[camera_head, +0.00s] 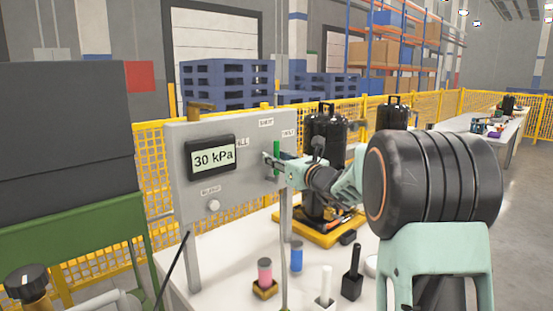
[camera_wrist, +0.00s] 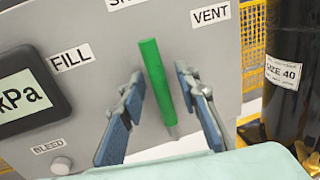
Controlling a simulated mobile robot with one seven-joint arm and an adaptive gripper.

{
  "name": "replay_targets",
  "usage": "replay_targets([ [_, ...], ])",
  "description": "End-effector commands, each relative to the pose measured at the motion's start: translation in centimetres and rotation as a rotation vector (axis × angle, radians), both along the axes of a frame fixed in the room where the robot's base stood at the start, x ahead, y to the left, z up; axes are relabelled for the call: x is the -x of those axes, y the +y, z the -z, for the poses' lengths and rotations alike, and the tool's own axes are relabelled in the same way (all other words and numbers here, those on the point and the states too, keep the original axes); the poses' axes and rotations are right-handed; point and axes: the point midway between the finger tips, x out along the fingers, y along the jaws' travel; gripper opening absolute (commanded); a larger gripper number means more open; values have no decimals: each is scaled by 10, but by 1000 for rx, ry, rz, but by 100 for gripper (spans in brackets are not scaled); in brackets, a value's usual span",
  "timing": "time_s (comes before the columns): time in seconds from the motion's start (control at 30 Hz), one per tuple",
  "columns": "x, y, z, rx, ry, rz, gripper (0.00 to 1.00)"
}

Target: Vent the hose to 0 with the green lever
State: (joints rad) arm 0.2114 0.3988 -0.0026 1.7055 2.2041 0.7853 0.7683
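The green lever (camera_head: 277,158) stands about upright on the front of a grey panel (camera_head: 185,152), and it also shows in the wrist view (camera_wrist: 157,75). Its top end is near the SHUT and VENT labels. The VENT label (camera_wrist: 210,15) is up and right of it, the FILL label (camera_wrist: 71,56) to its left. The panel's display (camera_head: 212,158) reads 30 kPa. My gripper (camera_wrist: 160,76) is open, with one finger on each side of the lever and visible gaps to both. I cannot make out the hose.
A BLEED knob (camera_head: 213,206) sits low on the panel. Below, the white table (camera_head: 225,275) holds a pink cylinder (camera_head: 265,271), a blue cylinder (camera_head: 296,256) and a black-handled piece (camera_head: 352,273). Black tanks (camera_head: 327,137) stand behind my arm.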

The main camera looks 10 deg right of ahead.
Motion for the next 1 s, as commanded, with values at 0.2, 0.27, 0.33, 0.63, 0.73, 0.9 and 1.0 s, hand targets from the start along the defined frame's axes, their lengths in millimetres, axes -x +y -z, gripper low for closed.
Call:
replay_targets([
  [0.2,0,0,0,0,0,0,7],
  [0.27,0,0,0,0,0,0,0],
  [0.33,0,0,0,0,0,0,0],
  [0.63,0,-1,0,-1,0,0,0],
  [0.73,0,-1,-1,-7,5,1,0],
  [0.9,-2,-5,-3,-47,33,2,0],
  [1.0,-5,-9,-4,-92,63,2,0],
])
